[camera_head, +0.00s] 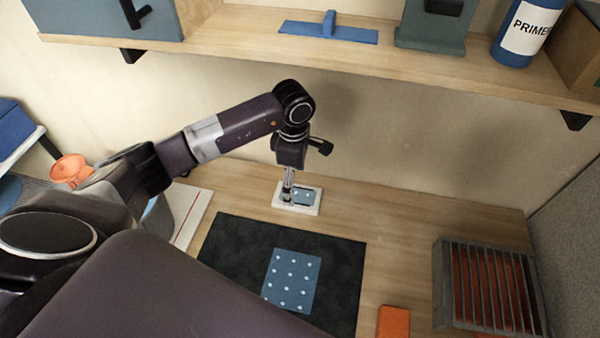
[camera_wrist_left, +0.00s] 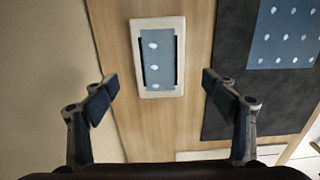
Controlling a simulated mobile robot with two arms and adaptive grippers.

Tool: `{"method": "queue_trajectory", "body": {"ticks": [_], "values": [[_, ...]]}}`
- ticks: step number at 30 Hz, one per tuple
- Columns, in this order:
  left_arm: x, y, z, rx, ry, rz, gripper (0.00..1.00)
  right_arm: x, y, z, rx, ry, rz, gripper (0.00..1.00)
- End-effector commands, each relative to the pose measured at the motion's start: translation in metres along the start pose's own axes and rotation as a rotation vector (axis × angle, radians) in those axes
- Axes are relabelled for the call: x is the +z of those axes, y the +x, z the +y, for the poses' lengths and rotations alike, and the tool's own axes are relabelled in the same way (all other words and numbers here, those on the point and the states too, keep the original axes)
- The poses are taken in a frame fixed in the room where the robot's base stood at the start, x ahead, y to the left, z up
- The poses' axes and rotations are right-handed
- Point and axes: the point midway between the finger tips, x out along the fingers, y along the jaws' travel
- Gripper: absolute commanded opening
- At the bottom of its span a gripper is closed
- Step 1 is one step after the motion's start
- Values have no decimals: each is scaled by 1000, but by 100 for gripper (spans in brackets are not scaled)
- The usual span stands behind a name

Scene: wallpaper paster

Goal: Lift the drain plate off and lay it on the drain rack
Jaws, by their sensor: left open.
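A small white rectangular plate (camera_head: 309,209) with a blue, white-dotted panel (camera_wrist_left: 157,58) in it lies on the wooden bench near the wall. It may be the drain plate; I cannot tell for certain. My left gripper (camera_head: 289,187) points down over it and hides part of it in the head view. In the left wrist view its fingers are apart and empty, with the plate beyond and between them. A grey slatted box (camera_head: 441,290) with reddish insides stands at the bench's right; it may be the drain rack. My right gripper is not in view.
A dark mat (camera_head: 228,242) with a blue dotted sheet (camera_head: 291,280) lies in front of the plate. An orange block (camera_head: 393,322) lies beside the mat. A shelf (camera_head: 260,47) overhangs the back. Bare bench lies between plate and slatted box.

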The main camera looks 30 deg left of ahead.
Motion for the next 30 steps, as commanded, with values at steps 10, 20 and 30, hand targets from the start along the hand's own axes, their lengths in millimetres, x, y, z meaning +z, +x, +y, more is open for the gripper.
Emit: {"method": "queue_trajectory", "body": {"ticks": [10, 20, 30], "values": [[2, 44, 0, -1, 1, -3, 78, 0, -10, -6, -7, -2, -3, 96], [2, 50, 0, 1, 2, -4, 78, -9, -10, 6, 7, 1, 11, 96], [2, 50, 0, 1, 2, -4, 44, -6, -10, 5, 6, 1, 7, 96]]}}
